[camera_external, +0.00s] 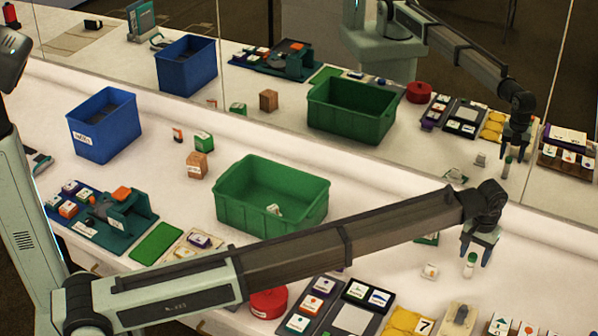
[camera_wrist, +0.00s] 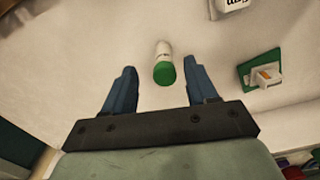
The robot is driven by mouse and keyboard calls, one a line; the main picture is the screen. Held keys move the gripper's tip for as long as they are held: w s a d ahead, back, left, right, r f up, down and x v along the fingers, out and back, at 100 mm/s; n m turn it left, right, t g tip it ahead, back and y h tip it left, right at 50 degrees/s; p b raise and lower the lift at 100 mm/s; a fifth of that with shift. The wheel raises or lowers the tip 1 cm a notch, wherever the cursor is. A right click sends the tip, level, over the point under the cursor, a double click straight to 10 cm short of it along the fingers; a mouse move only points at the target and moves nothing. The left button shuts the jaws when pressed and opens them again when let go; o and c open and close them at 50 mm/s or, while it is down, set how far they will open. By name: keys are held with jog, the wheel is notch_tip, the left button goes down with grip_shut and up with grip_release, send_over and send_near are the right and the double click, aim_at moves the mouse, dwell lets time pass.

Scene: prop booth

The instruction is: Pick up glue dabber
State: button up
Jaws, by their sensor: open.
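The glue dabber appears to be the small white bottle with a green cap (camera_external: 470,267), upright on the white table at the right. It also shows in the wrist view (camera_wrist: 164,66), green cap toward me, centred between the fingers. My gripper (camera_external: 476,255) points down just over it, with its fingers apart. In the wrist view my open blue-grey fingers (camera_wrist: 159,70) lie left and right of the bottle, with clear gaps on both sides. Whether the tips reach down to the cap's height I cannot tell.
A small white block (camera_external: 430,271) lies left of the bottle. A green piece with a white block (camera_wrist: 262,77) is at the right in the wrist view. A green bin (camera_external: 272,196) and blue bin (camera_external: 104,125) stand left. Trays line the front edge; a mirror backs the table.

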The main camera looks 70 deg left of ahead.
aim_at(470, 266)
jog(key=shift+a+f, duration=0.15)
jog(key=shift+f, duration=1.35)
jog(key=shift+a+f, duration=0.15)
jog(key=shift+f, duration=1.3)
jog(key=shift+c, duration=0.3)
grip_shut()
